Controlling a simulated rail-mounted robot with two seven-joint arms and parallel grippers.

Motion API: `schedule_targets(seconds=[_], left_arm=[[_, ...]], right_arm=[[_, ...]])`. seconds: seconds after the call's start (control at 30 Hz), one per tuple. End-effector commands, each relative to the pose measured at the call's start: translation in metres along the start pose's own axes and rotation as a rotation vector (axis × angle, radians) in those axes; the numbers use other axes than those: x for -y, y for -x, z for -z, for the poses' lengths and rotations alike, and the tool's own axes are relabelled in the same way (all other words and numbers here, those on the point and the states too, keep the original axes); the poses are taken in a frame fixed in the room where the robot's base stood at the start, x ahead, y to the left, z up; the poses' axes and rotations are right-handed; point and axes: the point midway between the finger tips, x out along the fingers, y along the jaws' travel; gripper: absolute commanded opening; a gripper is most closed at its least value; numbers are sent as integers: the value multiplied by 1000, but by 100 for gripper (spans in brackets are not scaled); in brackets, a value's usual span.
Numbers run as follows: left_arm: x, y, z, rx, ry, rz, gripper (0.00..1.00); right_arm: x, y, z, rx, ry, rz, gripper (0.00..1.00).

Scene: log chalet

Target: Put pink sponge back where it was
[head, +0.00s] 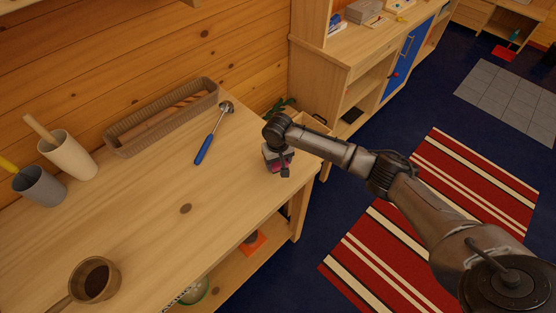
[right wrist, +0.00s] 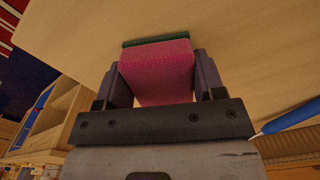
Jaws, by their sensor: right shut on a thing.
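The pink sponge (right wrist: 158,78) is a block with a dark green layer at its far edge. In the right wrist view my right gripper (right wrist: 153,82) is shut on it, with a dark finger on each side. In the head view the right gripper (head: 279,162) is over the far right part of the wooden table (head: 140,220), near its right edge. Only a small bit of pink (head: 278,168) shows there under the gripper. I cannot tell if the sponge touches the tabletop. My left gripper is not in view.
A blue-handled tool (head: 207,145) lies left of the gripper. Behind it is a long wicker basket (head: 122,152). A beige cup (head: 68,157), a grey cup (head: 40,187) and a brown pan (head: 95,279) stand on the left. The table's middle is clear.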

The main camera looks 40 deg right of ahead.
Motion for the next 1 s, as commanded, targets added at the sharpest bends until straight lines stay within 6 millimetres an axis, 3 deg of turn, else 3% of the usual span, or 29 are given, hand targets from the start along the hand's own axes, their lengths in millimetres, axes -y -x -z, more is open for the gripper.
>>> schedule_targets(seconds=[0.27,0.3,0.57,0.83,1.0], left_arm=[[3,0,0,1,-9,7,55],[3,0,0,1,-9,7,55],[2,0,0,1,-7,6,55],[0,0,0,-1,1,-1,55],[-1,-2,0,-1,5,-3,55]], right_arm=[[0,-3,0,1,0,0,44],[0,-3,0,0,1,0,65],[0,-3,0,0,0,0,88],[0,-1,0,-1,0,0,88],[0,17,1,-3,1,1,88]])
